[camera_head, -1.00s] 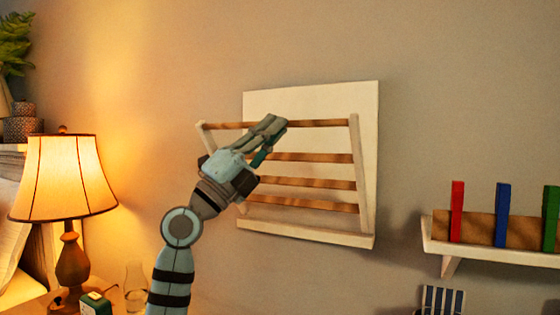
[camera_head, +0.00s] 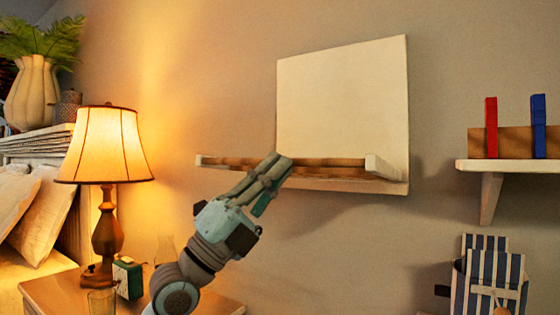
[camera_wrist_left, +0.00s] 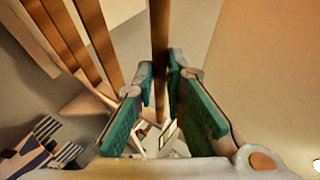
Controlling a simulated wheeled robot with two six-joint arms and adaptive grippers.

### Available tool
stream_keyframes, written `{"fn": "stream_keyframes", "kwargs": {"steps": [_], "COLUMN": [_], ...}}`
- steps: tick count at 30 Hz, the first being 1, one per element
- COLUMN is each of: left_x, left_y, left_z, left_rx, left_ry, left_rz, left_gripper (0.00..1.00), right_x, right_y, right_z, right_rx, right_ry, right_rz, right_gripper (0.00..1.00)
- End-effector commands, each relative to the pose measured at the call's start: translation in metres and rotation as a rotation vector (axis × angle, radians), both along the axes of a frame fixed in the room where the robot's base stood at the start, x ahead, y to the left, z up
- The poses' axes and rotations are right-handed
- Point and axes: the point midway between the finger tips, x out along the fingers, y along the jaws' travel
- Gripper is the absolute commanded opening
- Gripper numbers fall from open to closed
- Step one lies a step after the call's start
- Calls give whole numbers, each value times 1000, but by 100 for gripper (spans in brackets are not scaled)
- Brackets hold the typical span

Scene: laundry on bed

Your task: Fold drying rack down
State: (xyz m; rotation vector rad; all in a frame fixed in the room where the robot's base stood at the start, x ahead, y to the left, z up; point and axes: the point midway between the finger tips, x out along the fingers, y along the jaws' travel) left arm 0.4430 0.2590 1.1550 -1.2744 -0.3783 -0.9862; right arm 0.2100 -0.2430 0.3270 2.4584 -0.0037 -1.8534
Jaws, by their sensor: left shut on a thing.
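The drying rack has a white back board (camera_head: 342,105) on the wall and a frame with wooden rods (camera_head: 330,167). The frame stands out from the wall about level, seen nearly edge-on in the head view. My left gripper (camera_head: 274,168) is at the frame's front rod. In the left wrist view its two green-padded fingers (camera_wrist_left: 160,85) are shut around that wooden rod (camera_wrist_left: 160,30), and the other rods (camera_wrist_left: 92,30) show at the upper left. The fingers hide part of the rod in the head view. My right gripper is not in view.
A lit lamp (camera_head: 106,150) and a small green clock (camera_head: 128,278) stand on the bedside table (camera_head: 50,290) at the left. A white wall shelf (camera_head: 510,166) with red and blue pegs is at the right.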

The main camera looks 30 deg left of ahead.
Motion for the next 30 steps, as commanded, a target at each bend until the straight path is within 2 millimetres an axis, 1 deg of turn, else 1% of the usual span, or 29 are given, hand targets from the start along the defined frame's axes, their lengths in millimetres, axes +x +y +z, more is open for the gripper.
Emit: {"fn": "stream_keyframes", "kwargs": {"steps": [1, 3, 6, 9, 14, 22, 23, 24, 26, 30], "left_x": [6, 6, 6, 5, 5, 5, 5, 5, 4, 3], "left_y": [3, 5, 6, 7, 7, 7, 6, 7, 7, 7], "left_z": [-14, -21, -26, -29, -30, -30, -29, -29, -29, -28], "left_rx": [-1, -2, -2, -3, -3, -3, -3, -3, -3, -3], "left_ry": [6, -17, -43, -59, -69, -70, -70, -71, -73, -75], "left_rz": [7, 11, 15, 16, 17, 17, 17, 17, 17, 19], "left_gripper": [0, 0, 0, 0, 0, 0, 16, 22, 31, 31], "right_x": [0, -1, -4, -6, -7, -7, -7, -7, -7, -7], "right_y": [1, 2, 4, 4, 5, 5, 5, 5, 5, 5], "right_z": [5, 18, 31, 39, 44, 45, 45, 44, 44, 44], "right_rx": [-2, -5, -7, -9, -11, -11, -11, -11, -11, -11], "right_ry": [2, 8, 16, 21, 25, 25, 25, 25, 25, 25], "right_rz": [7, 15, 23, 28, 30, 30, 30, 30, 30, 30], "right_gripper": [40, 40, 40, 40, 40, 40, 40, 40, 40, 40]}}
